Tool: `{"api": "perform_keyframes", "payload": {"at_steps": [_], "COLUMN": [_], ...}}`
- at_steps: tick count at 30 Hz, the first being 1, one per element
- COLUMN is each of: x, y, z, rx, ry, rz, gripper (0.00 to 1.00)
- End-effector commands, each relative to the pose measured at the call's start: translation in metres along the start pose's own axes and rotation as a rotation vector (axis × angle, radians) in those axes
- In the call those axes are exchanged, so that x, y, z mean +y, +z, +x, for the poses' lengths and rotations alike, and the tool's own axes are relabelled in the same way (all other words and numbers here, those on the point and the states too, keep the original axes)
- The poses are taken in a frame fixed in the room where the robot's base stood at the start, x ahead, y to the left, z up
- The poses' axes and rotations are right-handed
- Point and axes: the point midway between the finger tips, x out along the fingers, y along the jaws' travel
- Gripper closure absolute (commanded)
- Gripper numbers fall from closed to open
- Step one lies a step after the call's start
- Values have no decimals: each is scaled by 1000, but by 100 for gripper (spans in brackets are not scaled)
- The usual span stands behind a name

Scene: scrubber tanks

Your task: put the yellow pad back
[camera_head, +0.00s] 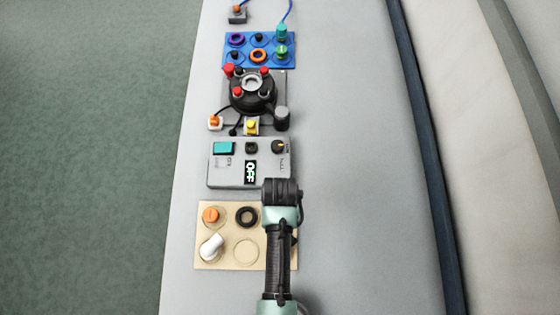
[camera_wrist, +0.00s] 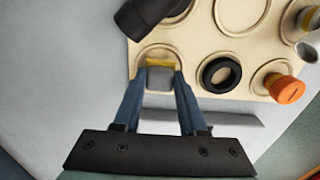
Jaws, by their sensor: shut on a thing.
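My gripper (camera_wrist: 160,70) is shut on a small piece with a yellow strip, the yellow pad (camera_wrist: 160,63), between its blue fingers. A grey face shows below the strip; I cannot tell whether it belongs to the pad. The pad is over or in a round recess at a corner of the tan tray (camera_wrist: 205,58), beside a black ring (camera_wrist: 220,74). I cannot tell whether it touches the tray. In the head view, my gripper (camera_head: 281,192) covers that right end of the tray (camera_head: 228,264), and the pad is hidden.
An orange-topped piece (camera_wrist: 286,88) and a white cylinder (camera_head: 212,247) stand on the tray; one round recess (camera_head: 246,252) is empty. A dark cylinder (camera_wrist: 150,14) is close to my fingers. Beyond are a grey OFF panel (camera_head: 228,175), a black round device (camera_head: 252,92) and a blue rack (camera_head: 270,50).

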Motion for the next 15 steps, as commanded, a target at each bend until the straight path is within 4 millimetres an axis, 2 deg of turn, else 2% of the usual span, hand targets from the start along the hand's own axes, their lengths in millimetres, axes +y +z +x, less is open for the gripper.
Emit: {"api": "perform_keyframes", "payload": {"at_steps": [13, 14, 15], "x": [0, 0, 0], "y": [0, 0, 0], "z": [8, 7, 6], "rx": [1, 1, 1], "ry": [0, 0, 0], "rz": [0, 0, 0], "gripper": [100, 54, 46]}}
